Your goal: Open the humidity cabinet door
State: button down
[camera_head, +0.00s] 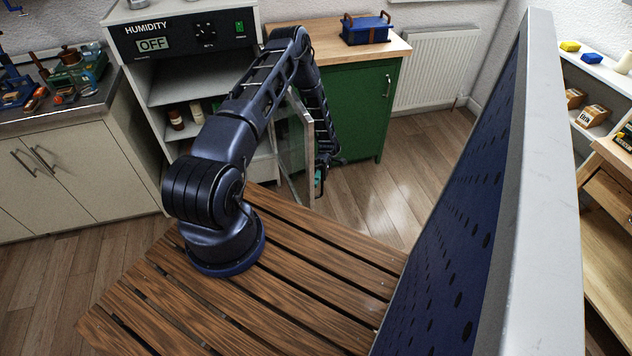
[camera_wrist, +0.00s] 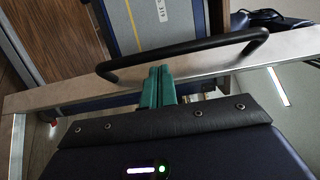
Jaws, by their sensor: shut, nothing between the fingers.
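The humidity cabinet (camera_head: 138,75) stands at the back left, its panel reading HUMIDITY and OFF. Its framed glass door (camera_head: 309,150) is swung out from the right side, so the shelves lie open to the front. My arm crosses and hides part of the door. My gripper (camera_head: 319,178) is low beside the door's outer edge. In the wrist view my gripper's teal fingers (camera_wrist: 158,72) are shut together and empty. Their tips are at the door frame (camera_wrist: 65,95), close to the black bar handle (camera_wrist: 215,42). I cannot tell whether they touch it.
A green cabinet (camera_head: 350,115) with a wooden top and a blue toolbox (camera_head: 366,28) stands right of the humidity cabinet. A tall blue perforated panel (camera_head: 470,200) rises at the right. My arm stands over a slatted wooden platform (camera_head: 310,285). Floor between them is clear.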

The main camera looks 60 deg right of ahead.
jog(key=w+v, duration=0.1)
jog(key=v, duration=0.9)
jog(key=shift+w+a, duration=0.2)
jog(key=shift+a, duration=0.05)
